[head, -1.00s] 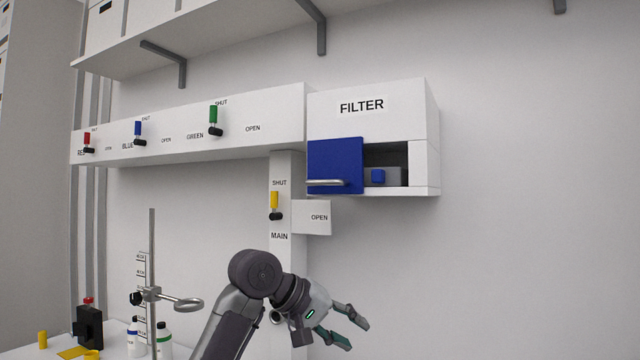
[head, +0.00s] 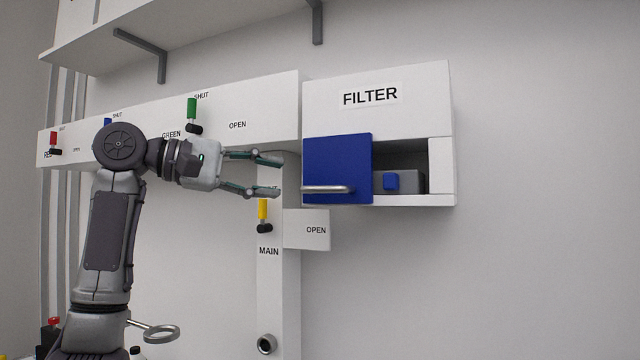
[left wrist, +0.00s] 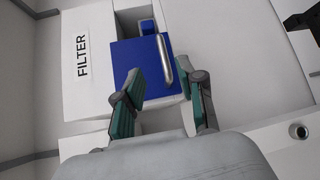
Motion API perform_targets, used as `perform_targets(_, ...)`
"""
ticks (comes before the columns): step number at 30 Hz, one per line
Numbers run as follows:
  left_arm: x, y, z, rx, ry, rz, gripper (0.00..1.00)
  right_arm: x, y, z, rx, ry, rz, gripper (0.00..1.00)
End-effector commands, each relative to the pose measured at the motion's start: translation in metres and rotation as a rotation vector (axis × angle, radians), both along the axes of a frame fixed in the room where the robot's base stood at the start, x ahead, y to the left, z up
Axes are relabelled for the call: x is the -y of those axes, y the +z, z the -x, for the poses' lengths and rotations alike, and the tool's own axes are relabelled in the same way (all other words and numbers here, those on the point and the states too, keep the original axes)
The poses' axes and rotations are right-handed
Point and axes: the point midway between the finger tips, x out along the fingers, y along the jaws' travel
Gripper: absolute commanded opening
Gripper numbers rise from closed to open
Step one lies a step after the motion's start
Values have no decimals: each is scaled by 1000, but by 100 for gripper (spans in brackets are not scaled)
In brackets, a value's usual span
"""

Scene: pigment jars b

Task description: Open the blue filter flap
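The blue filter flap (head: 337,163) covers the left part of the opening in the white FILTER box (head: 375,115). A pale bar handle (head: 327,189) runs along its lower edge. To its right, the opening shows a grey block with a small blue piece (head: 391,181). My left gripper (head: 279,176) is open and empty, just left of the flap in the head view, fingers pointing right. In the left wrist view, the flap (left wrist: 140,62) and its handle (left wrist: 167,60) lie ahead of the open fingers (left wrist: 168,85). No contact is visible. My right gripper is not in view.
A green-handled valve (head: 191,109) is on the white panel above my left gripper. A shelf (head: 190,25) hangs overhead. The wall right of the box is clear.

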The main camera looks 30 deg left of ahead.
Motion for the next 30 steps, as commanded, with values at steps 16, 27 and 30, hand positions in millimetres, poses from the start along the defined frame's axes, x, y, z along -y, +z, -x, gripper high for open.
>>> perform_targets(16, 57, -13, -70, -2, 1, -2, 39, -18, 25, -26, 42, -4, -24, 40)
perform_targets(27, 59, -15, -73, -2, 1, -1, 36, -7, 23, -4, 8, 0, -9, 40)
perform_targets(30, 59, -15, -73, -2, 1, -1, 19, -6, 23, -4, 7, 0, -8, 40)
